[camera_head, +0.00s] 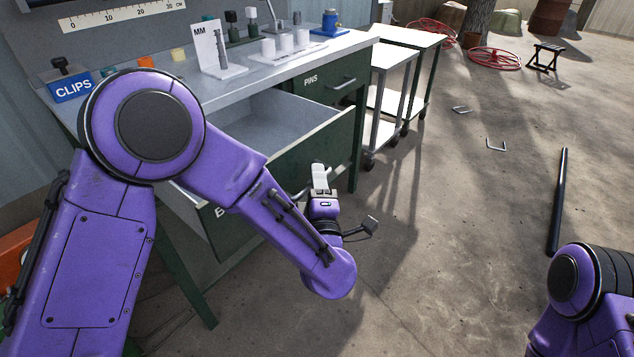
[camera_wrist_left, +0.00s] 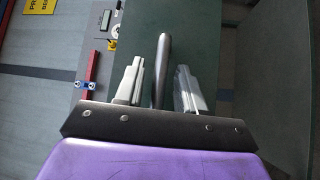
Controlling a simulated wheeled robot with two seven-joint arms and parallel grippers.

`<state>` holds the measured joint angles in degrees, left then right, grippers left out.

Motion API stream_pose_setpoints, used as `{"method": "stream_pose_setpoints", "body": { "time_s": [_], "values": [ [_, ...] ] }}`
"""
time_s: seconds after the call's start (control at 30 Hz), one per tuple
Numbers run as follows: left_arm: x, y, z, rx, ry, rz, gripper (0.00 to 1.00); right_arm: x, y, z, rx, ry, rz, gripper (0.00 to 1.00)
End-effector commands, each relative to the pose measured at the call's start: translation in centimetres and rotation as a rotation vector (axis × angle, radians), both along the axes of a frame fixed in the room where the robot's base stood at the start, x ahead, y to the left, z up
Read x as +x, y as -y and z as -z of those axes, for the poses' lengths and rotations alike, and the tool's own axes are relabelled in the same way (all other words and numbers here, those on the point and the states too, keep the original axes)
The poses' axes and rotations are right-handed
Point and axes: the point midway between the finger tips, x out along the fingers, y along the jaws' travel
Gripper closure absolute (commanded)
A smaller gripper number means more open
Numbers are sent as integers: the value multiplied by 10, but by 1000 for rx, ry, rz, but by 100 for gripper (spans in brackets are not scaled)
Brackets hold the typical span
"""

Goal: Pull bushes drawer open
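The bushes drawer stands pulled out of the workbench, its grey interior (camera_head: 265,118) showing and its green front (camera_head: 335,140) facing me. Its label is mostly hidden behind my left arm; only the first letter "B" shows. My left gripper (camera_head: 320,178) is at the drawer front. In the left wrist view, the drawer's bar handle (camera_wrist_left: 162,65) stands between the two fingers of my left gripper (camera_wrist_left: 160,88), with a gap on each side, so the gripper is open around it. My right gripper is out of view; only part of my right arm shows at lower right.
A closed pins drawer (camera_head: 330,82) sits right of the open drawer. The bench top (camera_head: 215,88) holds a clips box (camera_head: 72,88), a card stand and several small parts. A grey cart (camera_head: 390,65) stands beyond. Floor right of the bench is mostly clear, with a black pole (camera_head: 558,200).

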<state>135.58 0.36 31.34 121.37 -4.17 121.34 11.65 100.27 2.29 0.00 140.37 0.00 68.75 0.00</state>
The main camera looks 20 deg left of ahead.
Motion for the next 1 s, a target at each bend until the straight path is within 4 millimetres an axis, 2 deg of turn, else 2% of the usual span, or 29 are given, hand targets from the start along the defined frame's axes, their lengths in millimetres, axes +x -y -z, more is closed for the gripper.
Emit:
{"method": "stream_pose_setpoints", "body": {
  "time_s": [0.13,0.2,0.5,0.63,0.77,1.0],
  "values": [
    [-2,1,0,0,0,0,61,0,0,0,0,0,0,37],
    [-9,5,1,2,0,4,61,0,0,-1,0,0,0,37],
    [-73,30,11,3,-1,4,61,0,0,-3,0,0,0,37],
    [-91,37,13,1,0,2,61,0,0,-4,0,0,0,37],
    [-98,39,14,0,1,1,61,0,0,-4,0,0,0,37],
    [-98,39,14,0,0,0,61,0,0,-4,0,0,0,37]
  ]
}}
